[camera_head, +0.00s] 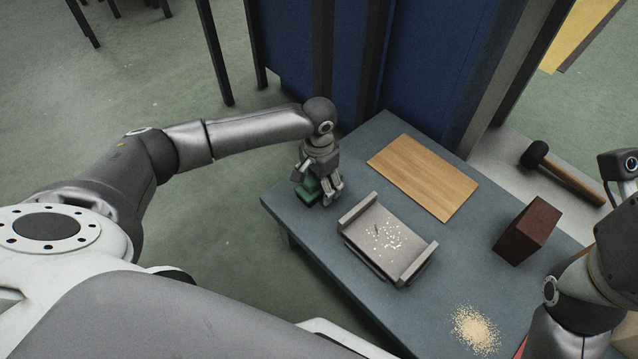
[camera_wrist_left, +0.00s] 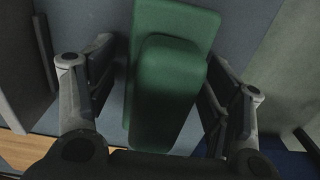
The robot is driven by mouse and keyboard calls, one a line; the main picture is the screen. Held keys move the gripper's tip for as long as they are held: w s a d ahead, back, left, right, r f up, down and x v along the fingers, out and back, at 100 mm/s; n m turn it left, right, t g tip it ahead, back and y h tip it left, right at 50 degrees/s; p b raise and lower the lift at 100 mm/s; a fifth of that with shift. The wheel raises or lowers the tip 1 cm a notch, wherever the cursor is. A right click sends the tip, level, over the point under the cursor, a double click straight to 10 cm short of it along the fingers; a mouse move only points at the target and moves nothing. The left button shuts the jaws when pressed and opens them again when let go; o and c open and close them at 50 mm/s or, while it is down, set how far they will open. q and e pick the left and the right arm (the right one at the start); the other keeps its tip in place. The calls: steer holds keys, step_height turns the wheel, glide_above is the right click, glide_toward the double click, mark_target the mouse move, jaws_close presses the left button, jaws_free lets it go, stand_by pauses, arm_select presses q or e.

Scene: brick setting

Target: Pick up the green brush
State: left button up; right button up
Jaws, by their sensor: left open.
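The green brush (camera_head: 308,190) lies on the grey-blue table (camera_head: 291,217) near its left corner, partly hidden by my left gripper (camera_head: 318,186) in the head view. In the left wrist view the green brush (camera_wrist_left: 170,85) shows as a green block with a narrower green top part. My left gripper (camera_wrist_left: 160,98) is open, with one finger on each side of the brush and a visible gap on the left side. In the head view only part of my right arm shows at the right edge. Its fingers are out of view.
A grey tray (camera_head: 359,208) with pale crumbs stands close right of the left gripper. A wooden board (camera_head: 424,178), a dark red-brown brick (camera_head: 527,231), a pile of grains (camera_head: 475,329) and a black-headed mallet (camera_head: 565,174) are farther right. Blue panels (camera_head: 430,70) stand behind the table.

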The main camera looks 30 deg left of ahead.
arm_select(q)
steer(key=shift+c, duration=0.5)
steer(key=c, duration=1.1)
steer(key=shift+r, duration=0.15)
